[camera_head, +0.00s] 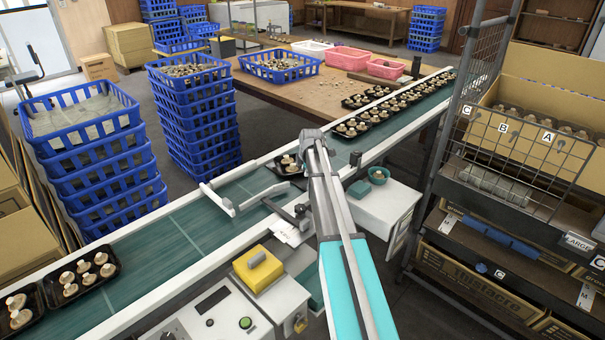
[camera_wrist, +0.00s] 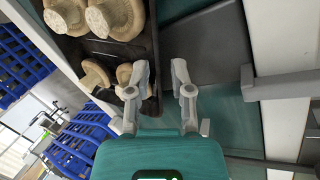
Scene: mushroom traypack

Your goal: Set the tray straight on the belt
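A black tray (camera_head: 281,173) of mushrooms lies on the green belt (camera_head: 165,232) at mid-picture, turned at an angle, just beyond a white guide bar; my arm hides its right part. In the wrist view this tray (camera_wrist: 153,30) fills the upper left, with several pale brown mushrooms (camera_wrist: 98,22) in it. My gripper (camera_wrist: 158,82) has its two fingers apart, low over the belt, at the tray's edge. The left finger overlaps the tray's corner in the picture; the right finger is over the belt. I cannot tell whether they touch it. In the head view my gripper (camera_head: 309,142) is mostly seen from behind.
White guide bars (camera_head: 217,198) cross the belt just left of the tray. Several filled trays (camera_head: 402,100) stand up-belt at the right, and others (camera_head: 84,277) at the lower left. A yellow-topped box (camera_head: 258,270) and a white machine (camera_head: 378,208) border the near side.

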